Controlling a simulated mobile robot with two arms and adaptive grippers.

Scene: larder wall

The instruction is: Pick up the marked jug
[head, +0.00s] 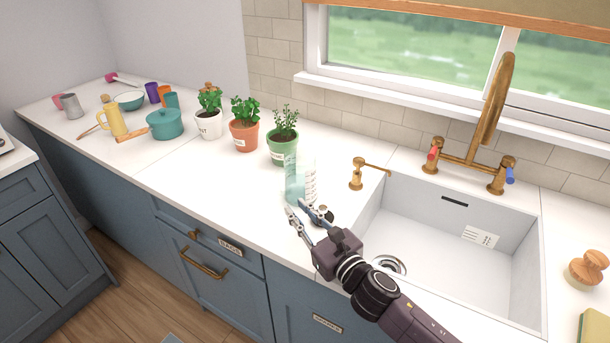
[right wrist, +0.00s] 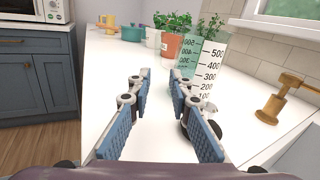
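The marked jug (head: 295,184) is a clear measuring jug with a greenish tint. It stands upright on the white counter left of the sink. In the right wrist view the jug (right wrist: 209,68) shows printed numbers up to 500, beyond and to the right of my right finger. My right gripper (head: 301,208) is open and empty, low over the counter on the near side of the jug. In the right wrist view its two blue-padded fingers (right wrist: 161,76) have a clear gap between them. The jug's lower part is partly hidden by the finger. My left gripper is not in view.
A green potted plant (head: 283,147) stands close behind the jug, with an orange pot (head: 244,134) and white pot (head: 208,123) to its left. A small dark round thing (head: 323,215) sits by the gripper. The sink (head: 450,250) and brass dispenser (head: 357,176) are right.

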